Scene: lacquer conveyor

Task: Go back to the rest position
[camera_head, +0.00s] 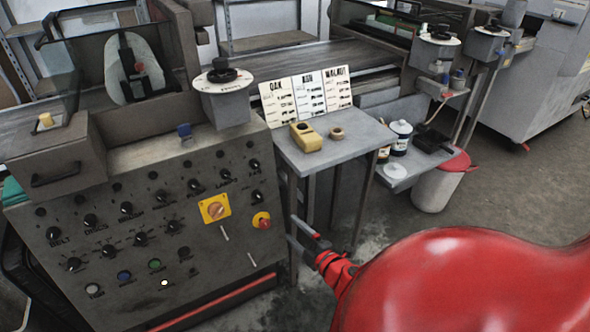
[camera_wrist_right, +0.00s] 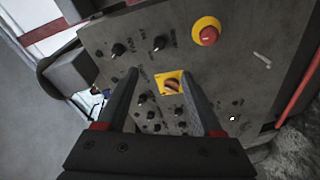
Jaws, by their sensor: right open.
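My right gripper (camera_head: 308,236) shows in the head view at lower centre, at the end of my red arm, in front of and to the right of the control panel. In the right wrist view, my right gripper (camera_wrist_right: 168,100) is open and empty, its two dark fingers spread apart and pointing at the panel. The yellow plate with an orange rotary switch (camera_wrist_right: 172,84) shows between the fingers, apart from them. The same switch (camera_head: 215,209) is on the panel's right part in the head view. My left gripper is not in view.
The grey control panel (camera_head: 110,262) has several black knobs and a red emergency button (camera_head: 262,221). A small table (camera_head: 330,145) holds a yellow tape dispenser (camera_head: 306,137) and cards. A white bin (camera_head: 438,186) stands to the right. The floor (camera_head: 520,190) at right is free.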

